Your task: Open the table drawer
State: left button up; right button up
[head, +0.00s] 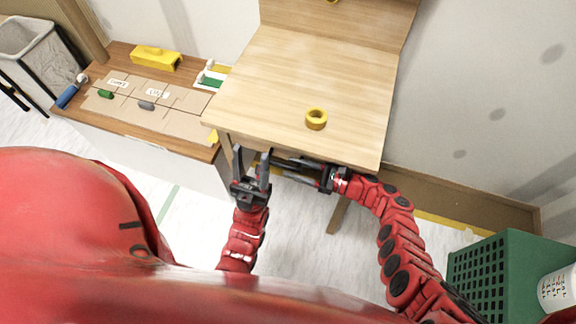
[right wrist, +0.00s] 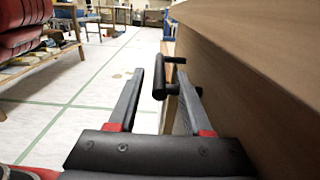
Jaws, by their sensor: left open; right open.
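The wooden table (head: 300,85) has a light top with a raised back panel. Its drawer front is mostly hidden under the front edge in the head view. In the right wrist view, a black bar handle (right wrist: 159,78) sticks out from the wooden front (right wrist: 245,75). My right gripper (head: 286,171) is open at the table's front edge. In the right wrist view, its fingers (right wrist: 170,66) lie on either side of the handle; contact is unclear. My left gripper (head: 253,167) is open and empty, pointing up just left of the right one.
A yellow tape roll (head: 316,119) lies on the table top. A lower bench (head: 120,130) with cardboard and tools stands to the left. A green crate (head: 490,270) is at the lower right. The floor before the table is clear.

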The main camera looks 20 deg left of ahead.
jog(key=shift+a, duration=1.15)
grip_shut()
dwell(0.6)
